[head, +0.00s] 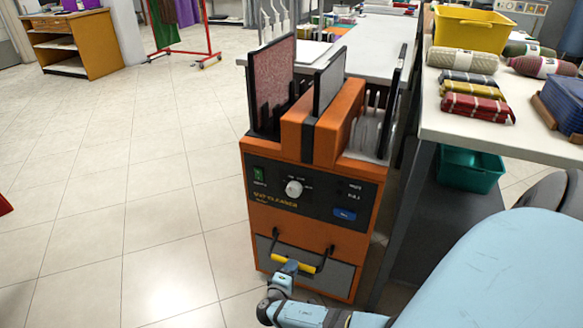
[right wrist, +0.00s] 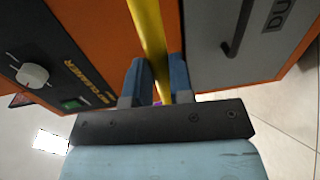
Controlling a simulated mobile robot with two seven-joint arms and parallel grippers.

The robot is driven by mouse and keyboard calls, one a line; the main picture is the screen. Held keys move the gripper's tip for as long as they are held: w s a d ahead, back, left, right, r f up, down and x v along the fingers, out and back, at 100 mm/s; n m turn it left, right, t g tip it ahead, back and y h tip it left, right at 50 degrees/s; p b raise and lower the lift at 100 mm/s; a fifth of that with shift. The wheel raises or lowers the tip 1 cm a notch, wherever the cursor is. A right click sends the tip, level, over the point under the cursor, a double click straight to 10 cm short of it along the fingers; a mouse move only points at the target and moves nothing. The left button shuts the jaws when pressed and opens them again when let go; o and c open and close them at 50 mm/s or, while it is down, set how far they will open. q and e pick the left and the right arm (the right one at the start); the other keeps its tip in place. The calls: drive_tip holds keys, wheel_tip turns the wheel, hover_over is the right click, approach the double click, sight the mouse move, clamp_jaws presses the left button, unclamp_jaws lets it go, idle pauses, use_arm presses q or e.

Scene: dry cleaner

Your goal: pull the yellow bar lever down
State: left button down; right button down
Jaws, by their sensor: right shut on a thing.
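The yellow bar lever (head: 303,264) runs across the front of an orange mat cleaner machine (head: 264,217), low down, between two black side arms. In the head view my right gripper (head: 289,266) is at the left half of the bar. In the right wrist view the yellow bar (right wrist: 150,40) passes between the two blue fingers of my right gripper (right wrist: 158,80), which is shut on it. The gripper covers part of the bar in the head view. My left gripper is not in view.
The machine has a dark control panel with a white knob (head: 294,188) and a blue button (head: 345,214). A white table (head: 460,128) with rolled textiles stands to the right, with a teal bin (head: 468,172) below. Tiled floor (head: 130,220) is free to the left.

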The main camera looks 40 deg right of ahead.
drive_tip(key=shift+s+d+f, duration=0.15)
drive_tip(key=shift+d+f, duration=0.05)
drive_tip(key=shift+f, duration=0.35)
drive_tip(key=c, duration=1.4)
unclamp_jaws()
drive_tip(key=shift+c, duration=0.2)
drive_tip(key=o, duration=0.4)
drive_tip(key=shift+f, duration=0.3)
drive_tip(key=shift+r, duration=0.2)
drive_tip(key=shift+a, duration=0.1)
